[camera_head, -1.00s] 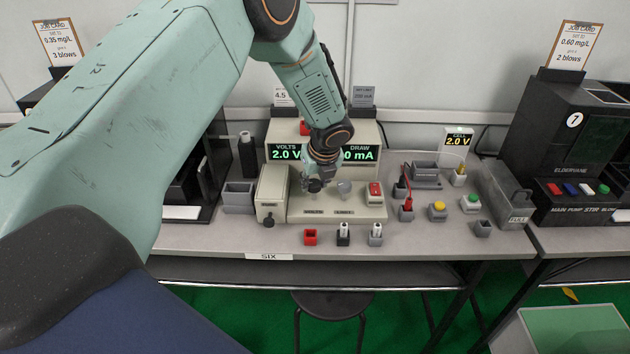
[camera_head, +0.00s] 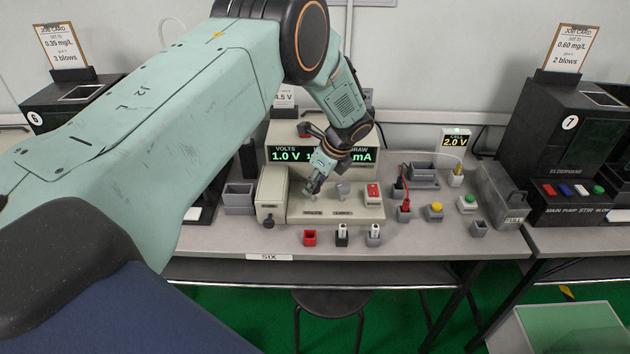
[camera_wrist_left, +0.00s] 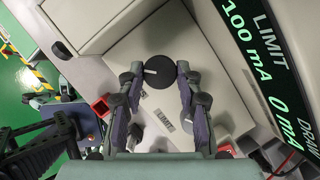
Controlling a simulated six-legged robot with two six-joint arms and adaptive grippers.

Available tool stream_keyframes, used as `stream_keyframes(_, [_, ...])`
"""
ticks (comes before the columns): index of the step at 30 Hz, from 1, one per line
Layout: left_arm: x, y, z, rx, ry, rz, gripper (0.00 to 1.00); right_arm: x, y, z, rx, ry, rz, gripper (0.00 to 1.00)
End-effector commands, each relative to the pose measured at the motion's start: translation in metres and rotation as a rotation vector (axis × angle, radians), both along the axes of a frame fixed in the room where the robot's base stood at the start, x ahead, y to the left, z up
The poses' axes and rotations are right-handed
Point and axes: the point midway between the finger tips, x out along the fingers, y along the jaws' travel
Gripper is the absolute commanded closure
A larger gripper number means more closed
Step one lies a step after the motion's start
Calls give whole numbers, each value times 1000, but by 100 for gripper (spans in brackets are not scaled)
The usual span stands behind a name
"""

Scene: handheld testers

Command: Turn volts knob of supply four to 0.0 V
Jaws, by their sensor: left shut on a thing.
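A beige bench supply (camera_head: 367,212) stands mid-table with a dark display (camera_head: 287,154); its VOLTS reading is 1.0 V. No number "four" shows on it. My left gripper (camera_head: 313,187) points down at the supply's front panel above the VOLTS label. In the left wrist view its fingers (camera_wrist_left: 160,80) sit on both sides of a round black knob (camera_wrist_left: 157,66) with a white pointer mark, shut on it. The grey limit knob (camera_head: 343,189) stands just right of the gripper. The arm hides part of the display.
A red button (camera_head: 373,191) is on the supply's right side. Red, black and grey sockets (camera_head: 310,238) line the table's front. A cell readout (camera_head: 456,140) shows 2.0 V. A lidded grey box (camera_head: 503,192) stands at right. The table label (camera_head: 269,257) reads SIX.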

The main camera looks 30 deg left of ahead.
Motion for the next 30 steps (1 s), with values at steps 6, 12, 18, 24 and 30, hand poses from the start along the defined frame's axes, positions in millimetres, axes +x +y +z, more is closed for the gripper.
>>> stream_keyframes(6, [4, 0, -1, 1, -5, 204, 97, 0, 0, -10, 0, 0, 0, 100])
stream_keyframes(12, [6, 1, -1, 0, -6, 392, 97, 0, 0, -22, 0, 0, 0, 100])
stream_keyframes(18, [8, 1, -1, 1, -6, 561, 97, 0, 0, -37, 0, 0, 0, 100])
stream_keyframes(24, [8, 2, -1, 1, -6, 694, 97, 0, 0, -49, 0, 0, 0, 100])
stream_keyframes(30, [9, 2, 0, 0, -6, 780, 97, 0, 0, -57, 0, 0, 0, 100])
